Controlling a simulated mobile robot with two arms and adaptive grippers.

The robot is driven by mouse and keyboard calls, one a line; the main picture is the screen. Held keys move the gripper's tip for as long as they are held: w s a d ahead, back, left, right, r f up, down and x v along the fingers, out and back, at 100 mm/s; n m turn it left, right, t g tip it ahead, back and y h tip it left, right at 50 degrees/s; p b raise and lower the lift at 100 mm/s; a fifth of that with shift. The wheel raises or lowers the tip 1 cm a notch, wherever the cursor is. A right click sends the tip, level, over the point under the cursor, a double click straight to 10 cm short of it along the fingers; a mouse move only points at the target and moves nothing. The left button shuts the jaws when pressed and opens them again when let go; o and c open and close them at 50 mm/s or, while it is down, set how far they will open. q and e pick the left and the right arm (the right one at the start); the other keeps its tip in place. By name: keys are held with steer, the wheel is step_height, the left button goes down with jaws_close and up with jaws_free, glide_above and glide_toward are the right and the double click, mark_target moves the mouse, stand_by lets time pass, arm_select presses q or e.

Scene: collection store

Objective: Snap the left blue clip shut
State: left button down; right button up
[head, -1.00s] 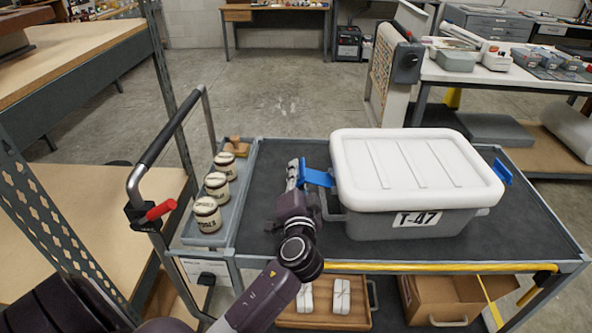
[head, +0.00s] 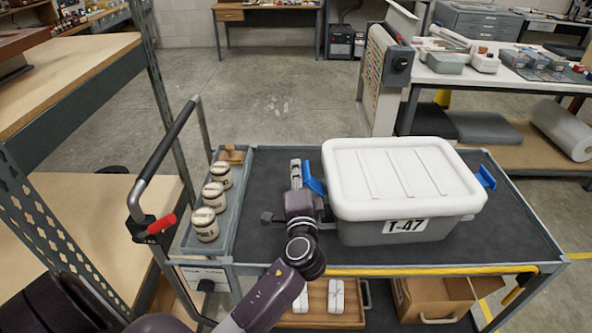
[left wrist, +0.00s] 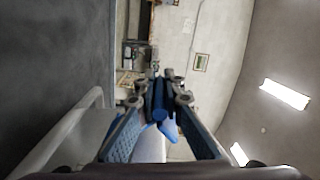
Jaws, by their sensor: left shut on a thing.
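The grey tote (head: 400,232), labelled T-47, stands on the cart with its white lid (head: 402,172) on. The left blue clip (head: 314,185) slants up and outward from the tote's left side. My left gripper (head: 301,172) is at that clip, just left of the lid. In the left wrist view my gripper (left wrist: 159,88) has its fingers close together, shut on the blue clip (left wrist: 161,116). How the clip's lower end sits against the tote is hidden. The right blue clip (head: 486,178) sticks out at the tote's right side. My right gripper is not in view.
A grey tray (head: 236,190) with several labelled jars (head: 213,196) lies along the cart's left edge, near the push handle (head: 166,142). A cardboard box (head: 432,300) sits on the lower shelf.

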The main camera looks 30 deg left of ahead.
arm_select(q)
steer(key=c, duration=2)
jaws_free()
steer(key=v, duration=1.2)
